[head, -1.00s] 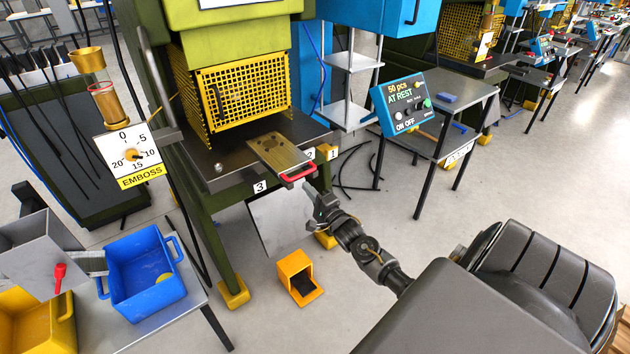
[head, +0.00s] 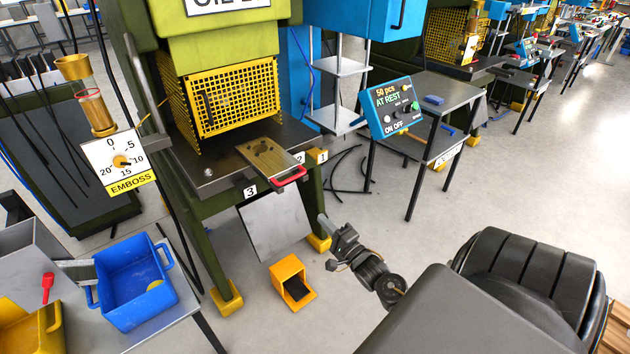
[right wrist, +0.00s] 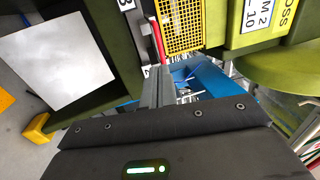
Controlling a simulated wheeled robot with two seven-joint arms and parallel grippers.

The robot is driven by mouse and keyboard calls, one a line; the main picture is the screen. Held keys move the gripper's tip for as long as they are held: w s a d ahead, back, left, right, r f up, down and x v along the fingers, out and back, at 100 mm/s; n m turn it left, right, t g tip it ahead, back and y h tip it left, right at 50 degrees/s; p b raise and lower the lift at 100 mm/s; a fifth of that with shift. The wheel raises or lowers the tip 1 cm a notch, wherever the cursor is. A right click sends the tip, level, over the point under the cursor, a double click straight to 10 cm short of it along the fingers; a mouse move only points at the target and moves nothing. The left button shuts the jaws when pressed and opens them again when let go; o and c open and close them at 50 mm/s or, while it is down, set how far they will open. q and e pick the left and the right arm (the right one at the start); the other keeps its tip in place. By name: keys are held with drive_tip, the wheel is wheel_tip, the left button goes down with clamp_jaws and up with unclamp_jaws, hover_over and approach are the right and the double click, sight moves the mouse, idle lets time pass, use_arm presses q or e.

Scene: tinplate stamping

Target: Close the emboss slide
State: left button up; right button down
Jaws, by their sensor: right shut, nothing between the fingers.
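The emboss slide (head: 268,156) is a brass-coloured plate sticking out over the front edge of the green press's dark bed. Its red handle (head: 288,176) is at the outer end; in the right wrist view the red handle (right wrist: 157,40) shows just beyond my fingers. My right gripper (head: 325,221) is below and to the right of the handle in the head view, apart from it. Its fingers (right wrist: 156,85) are shut with nothing between them. My left gripper is not in view.
A yellow mesh guard (head: 238,97) stands behind the slide. An orange foot-pedal box (head: 290,280) is on the floor below. A control panel reading AT REST (head: 391,107) is to the right. A blue bin (head: 133,283) is on the left table. The floor right of the press is open.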

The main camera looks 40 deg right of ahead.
use_arm(q)
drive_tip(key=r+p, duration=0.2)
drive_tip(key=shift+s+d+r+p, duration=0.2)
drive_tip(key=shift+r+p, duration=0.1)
drive_tip(key=shift+p, duration=0.1)
use_arm(e)
drive_tip(key=x, duration=1.5)
drive_tip(key=shift+w+d+f, duration=0.25)
drive_tip(key=shift+w, duration=0.2)
drive_tip(key=shift+d, duration=0.1)
